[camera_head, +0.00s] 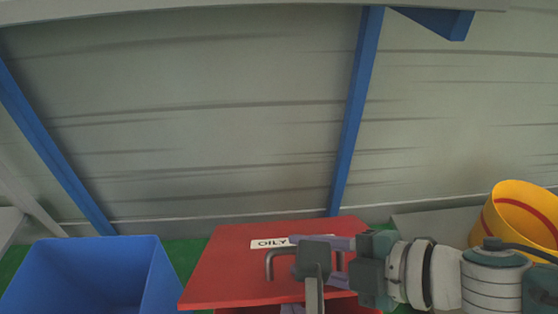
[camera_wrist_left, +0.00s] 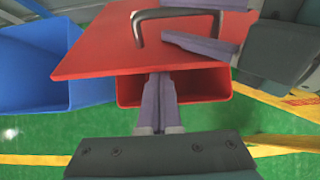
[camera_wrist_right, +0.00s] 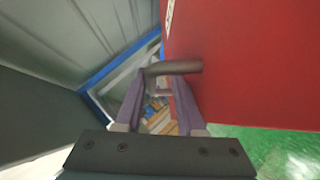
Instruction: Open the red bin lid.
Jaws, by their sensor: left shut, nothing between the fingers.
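The red bin lid (camera_head: 225,265) is a flat red panel at the bottom middle of the head view, with a dark bar handle (camera_wrist_left: 140,28) and a white label. The red bin (camera_wrist_left: 200,88) shows below the lid's edge in the left wrist view; I cannot tell how far the lid is raised. My right gripper (camera_wrist_right: 160,80) is open, its fingers on either side of the handle near the tips. My left gripper (camera_wrist_left: 160,77) is shut and empty, its tips at the lid's front edge, in front of the bin. My arms partly hide the handle in the head view.
A blue open bin (camera_head: 95,275) stands left of the red bin. A yellow bin with a red stripe (camera_head: 515,222) stands at the right. A grey wall with blue posts (camera_head: 355,110) is behind. The floor is green (camera_wrist_left: 60,130), with yellow lines.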

